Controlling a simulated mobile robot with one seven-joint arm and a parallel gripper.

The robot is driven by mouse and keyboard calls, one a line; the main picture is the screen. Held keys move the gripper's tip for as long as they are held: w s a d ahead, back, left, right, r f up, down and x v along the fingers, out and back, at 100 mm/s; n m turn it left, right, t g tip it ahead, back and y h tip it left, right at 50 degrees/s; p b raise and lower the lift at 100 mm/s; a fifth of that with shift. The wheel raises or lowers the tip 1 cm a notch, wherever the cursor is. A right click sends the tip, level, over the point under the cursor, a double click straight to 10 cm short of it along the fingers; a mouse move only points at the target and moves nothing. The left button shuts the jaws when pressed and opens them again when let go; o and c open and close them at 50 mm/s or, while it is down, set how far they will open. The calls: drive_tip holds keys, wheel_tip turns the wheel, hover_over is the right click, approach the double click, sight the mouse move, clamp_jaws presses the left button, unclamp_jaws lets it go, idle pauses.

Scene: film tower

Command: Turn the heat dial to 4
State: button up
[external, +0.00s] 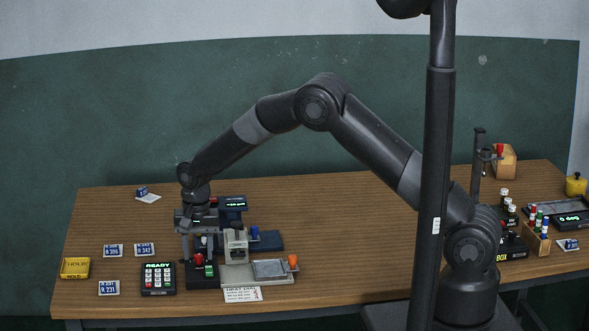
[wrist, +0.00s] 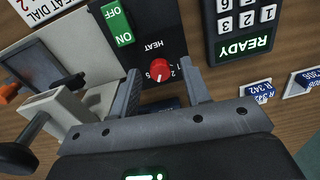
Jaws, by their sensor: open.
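The red heat dial (wrist: 160,70) sits on a black panel (wrist: 150,25) marked HEAT, which appears upside down in the wrist view. A few small scale digits show beside the dial; its setting is too small to read surely. In the external view the red dial (external: 198,259) is near the table's front left. My gripper (wrist: 158,72) is open, its two fingers on either side of the dial with gaps visible. In the external view my gripper (external: 200,240) points down over the panel. I cannot tell how far the fingertips are above it.
A green ON/OFF switch (wrist: 124,40) is on the same panel. A keypad reading READY (external: 158,279) stands to the left. A grey press-like device (external: 237,243) and plate with an orange knob (external: 293,261) stand to the right. A heat dial card (external: 241,294) lies in front.

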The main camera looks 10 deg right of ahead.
sight(201, 255)
wheel_tip(201, 255, up, 11)
drive_tip(key=shift+f, duration=0.15)
drive_tip(key=shift+d, duration=0.1)
idle(0.3)
drive_tip(key=w+d+r+t, duration=0.1)
drive_tip(key=w+d+r, duration=0.1)
drive_tip(key=d+r, duration=0.6)
drive_tip(key=w+d+r+y, duration=0.1)
drive_tip(key=d+r, duration=0.3)
drive_tip(key=d, duration=0.8)
drive_tip(key=w+d+r+t, duration=0.1)
drive_tip(key=w+d+r, duration=0.1)
drive_tip(key=d+r, duration=0.6)
drive_tip(key=s+d+r+t, duration=0.1)
drive_tip(key=s+d, duration=0.3)
drive_tip(key=d, duration=0.5)
drive_tip(key=s+d+t, duration=0.1)
drive_tip(key=s+d, duration=0.3)
drive_tip(key=d, duration=0.4)
drive_tip(key=s+d+f+t+h, duration=0.1)
drive_tip(key=s+d+f, duration=0.1)
drive_tip(key=s+d, duration=0.8)
drive_tip(key=shift+s+d+f+n+t, duration=0.25)
drive_tip(key=shift+s+n+t, duration=0.05)
drive_tip(key=shift+s, duration=0.2)
